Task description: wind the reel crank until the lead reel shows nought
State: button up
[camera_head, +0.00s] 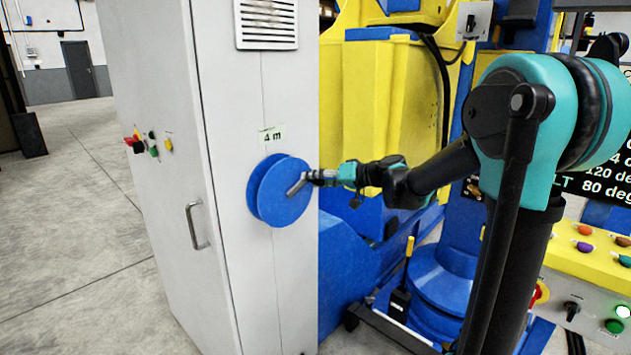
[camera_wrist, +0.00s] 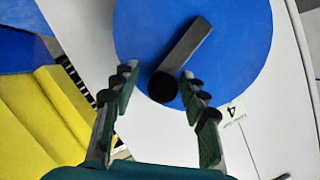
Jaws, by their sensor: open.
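The blue lead reel (camera_head: 280,190) is a round disc on the side of the grey cabinet. In the wrist view the reel (camera_wrist: 235,50) fills the upper middle. Its grey crank arm (camera_wrist: 187,45) runs down and left to a dark round knob (camera_wrist: 162,87). My gripper (camera_head: 308,177) is at the right side of the reel, by the crank. In the wrist view my gripper (camera_wrist: 158,76) is open, with the knob showing between its fingers. I cannot tell whether they touch it.
The grey cabinet (camera_head: 160,60) has a door handle (camera_head: 196,225) and several push buttons (camera_head: 150,144) at its left. Yellow and blue machinery (camera_head: 385,90) stands right behind my arm. A yellow control panel (camera_head: 590,262) is at the lower right. Open floor (camera_head: 80,240) lies left.

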jog(key=shift+c, duration=0.5)
grip_shut()
jog(key=shift+w, duration=0.1)
